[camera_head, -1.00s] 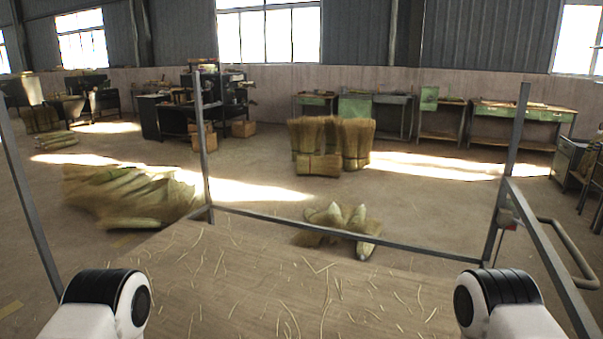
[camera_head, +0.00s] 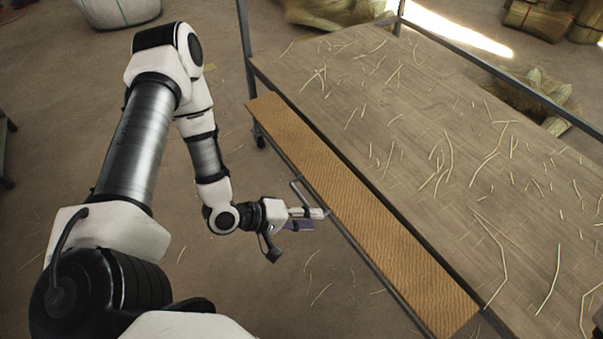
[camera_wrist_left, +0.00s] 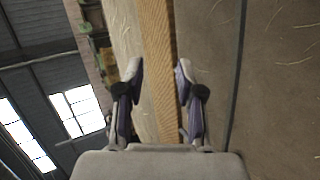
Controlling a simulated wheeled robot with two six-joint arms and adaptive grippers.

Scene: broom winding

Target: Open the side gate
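The side gate is a long, narrow orange-brown ribbed panel (camera_head: 375,215) along the near-left side of the cart. A thin metal bar (camera_head: 297,190) juts from its outer edge. My left gripper (camera_head: 318,213) is beside that outer edge, close to the bar; I cannot tell if it touches. In the left wrist view my left gripper (camera_wrist_left: 157,75) has its two fingers apart, with the ribbed panel (camera_wrist_left: 158,40) showing between and beyond them. Nothing is seen held. My right gripper is not in view.
The cart's wooden top (camera_head: 450,150) is strewn with loose straw bits. A grey corner post (camera_head: 244,40) stands at the panel's far end, and a rail (camera_head: 480,62) runs along the far side. The floor left of the cart is open. A whitish sack (camera_head: 117,10) stands at top left.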

